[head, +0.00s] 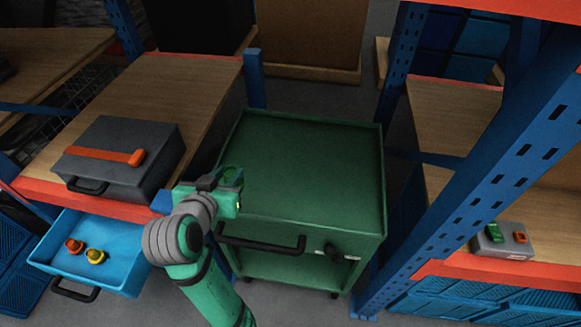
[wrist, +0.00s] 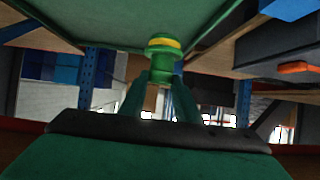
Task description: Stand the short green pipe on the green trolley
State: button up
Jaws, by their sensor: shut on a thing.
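My gripper (head: 226,184) is shut on the short green pipe (wrist: 163,62), which shows between the fingers in the wrist view (wrist: 160,92). The pipe has a flared green end with a yellow band. In the head view, only a small green part of the pipe (head: 230,173) shows at the gripper. The green trolley (head: 310,180) stands in the middle with a bare flat top and a low rim. My gripper is at the trolley's left edge, near its front corner. I cannot tell whether the pipe touches the trolley.
A dark grey case (head: 120,155) with an orange strip lies on the left shelf. Below it, an open blue drawer (head: 110,275) holds a red and a yellow fitting. A blue rack post (head: 490,140) stands right of the trolley. A grey box (head: 500,240) with buttons sits on the right shelf.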

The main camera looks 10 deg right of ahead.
jog(key=w+d+f, duration=0.2)
jog(key=w+f, duration=0.1)
jog(key=f, duration=0.1)
jog(key=w+d+f, duration=0.3)
jog(key=w+f, duration=0.1)
jog(key=w+d+f, duration=0.3)
jog(key=w+f, duration=0.1)
jog(key=shift+d+f, duration=0.1)
jog(key=shift+d, duration=0.15)
jog(key=shift+f, duration=0.4)
jog(key=shift+f, duration=0.15)
jog(key=o, duration=1)
jog(key=shift+o, duration=0.2)
